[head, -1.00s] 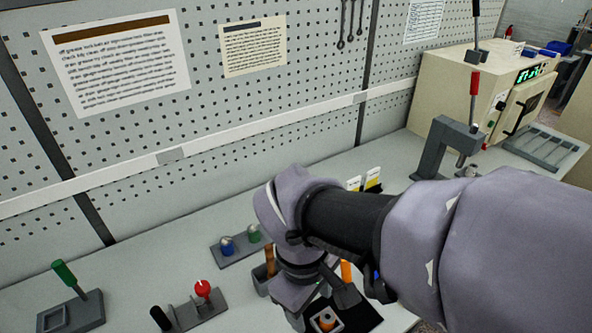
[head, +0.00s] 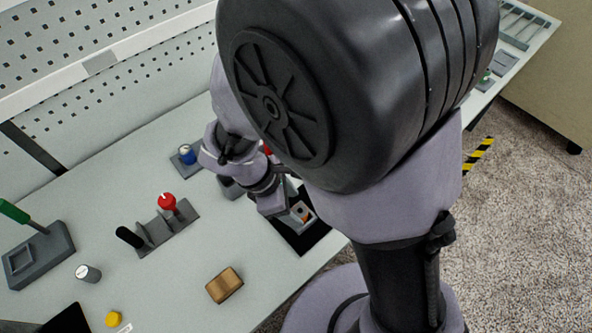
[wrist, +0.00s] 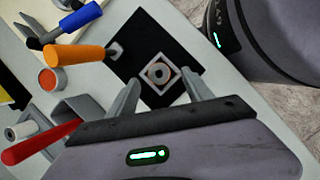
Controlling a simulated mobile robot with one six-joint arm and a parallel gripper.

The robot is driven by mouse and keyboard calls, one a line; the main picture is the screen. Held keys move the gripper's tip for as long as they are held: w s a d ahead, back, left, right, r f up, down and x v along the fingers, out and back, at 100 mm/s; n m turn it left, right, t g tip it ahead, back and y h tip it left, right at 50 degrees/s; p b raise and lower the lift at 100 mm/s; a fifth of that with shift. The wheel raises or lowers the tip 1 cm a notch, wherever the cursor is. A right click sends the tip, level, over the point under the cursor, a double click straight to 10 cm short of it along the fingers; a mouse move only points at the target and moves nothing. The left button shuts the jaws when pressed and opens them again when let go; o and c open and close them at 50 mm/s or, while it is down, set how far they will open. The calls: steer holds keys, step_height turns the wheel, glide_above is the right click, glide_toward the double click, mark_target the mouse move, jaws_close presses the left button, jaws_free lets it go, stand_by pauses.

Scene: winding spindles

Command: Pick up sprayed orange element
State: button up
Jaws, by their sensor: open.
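The orange element (wrist: 159,72) is a small round ring with a dark centre. It sits in a square grey holder (wrist: 146,91) on a black mat (wrist: 137,32) in the wrist view. In the head view the element (head: 303,212) shows small beside my wrist, on the mat (head: 318,238). My gripper (wrist: 161,78) is open and empty, with one finger on each side of the holder in the wrist view. I cannot tell how far the fingertips are above it. In the head view my arm hides the fingers.
An orange-handled tool (wrist: 75,55), a blue-handled tool (wrist: 80,18) and a red handle (wrist: 38,147) are near the mat.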

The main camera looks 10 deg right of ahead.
mark_target(300, 210)
steer(key=x, duration=0.3)
steer(key=shift+w+b, duration=0.1)
steer(key=shift+b, duration=0.25)
steer(key=shift+r, duration=0.2)
steer(key=shift+c, duration=0.7)
jaws_close()
steer(key=shift+r, duration=0.15)
